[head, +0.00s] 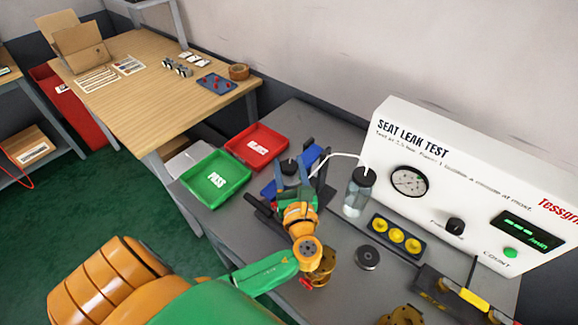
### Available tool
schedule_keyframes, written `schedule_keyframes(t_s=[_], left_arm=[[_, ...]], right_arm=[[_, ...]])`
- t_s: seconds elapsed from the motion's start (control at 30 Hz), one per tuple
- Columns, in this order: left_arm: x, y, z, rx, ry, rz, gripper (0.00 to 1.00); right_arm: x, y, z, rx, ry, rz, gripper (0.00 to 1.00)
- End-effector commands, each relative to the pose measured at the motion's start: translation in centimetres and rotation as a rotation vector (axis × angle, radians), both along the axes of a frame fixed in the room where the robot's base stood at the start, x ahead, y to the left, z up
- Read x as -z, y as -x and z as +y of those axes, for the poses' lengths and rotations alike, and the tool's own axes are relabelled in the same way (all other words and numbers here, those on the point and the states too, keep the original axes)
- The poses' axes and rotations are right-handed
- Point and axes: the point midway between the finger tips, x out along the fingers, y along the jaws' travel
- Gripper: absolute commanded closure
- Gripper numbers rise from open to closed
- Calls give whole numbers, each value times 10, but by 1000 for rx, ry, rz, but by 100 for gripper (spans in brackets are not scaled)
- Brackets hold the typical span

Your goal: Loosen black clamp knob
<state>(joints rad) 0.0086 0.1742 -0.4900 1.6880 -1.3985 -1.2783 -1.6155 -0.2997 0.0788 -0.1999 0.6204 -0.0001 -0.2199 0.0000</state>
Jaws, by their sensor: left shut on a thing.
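The black clamp knob (289,164) sits on a dark clamp fixture (322,160) on the grey bench, in front of the red tray. My left gripper (291,174) reaches over the fixture from the near side, its two fingers around the knob. It is shut on the knob, which the fingers partly hide. Blue parts of the fixture show beside the fingers. My right gripper is not in view.
Green PASS tray (216,180) and red tray (257,147) lie left of the fixture. A clear bottle (357,196) with a white tube stands close right. The white SEAT LEAK TEST panel (460,180) rises behind. A brass part (322,268) sits near my wrist.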

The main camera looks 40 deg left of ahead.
Motion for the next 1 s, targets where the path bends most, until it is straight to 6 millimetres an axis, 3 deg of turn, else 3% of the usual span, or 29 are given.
schedule_keyframes(t_s=[0.47, 1.0], left_arm=[[5, -1, -1, -452, 2, -5, 100], [9, 0, 0, -875, 1, -4, 100]], right_arm=[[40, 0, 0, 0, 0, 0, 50], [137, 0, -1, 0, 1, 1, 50]])
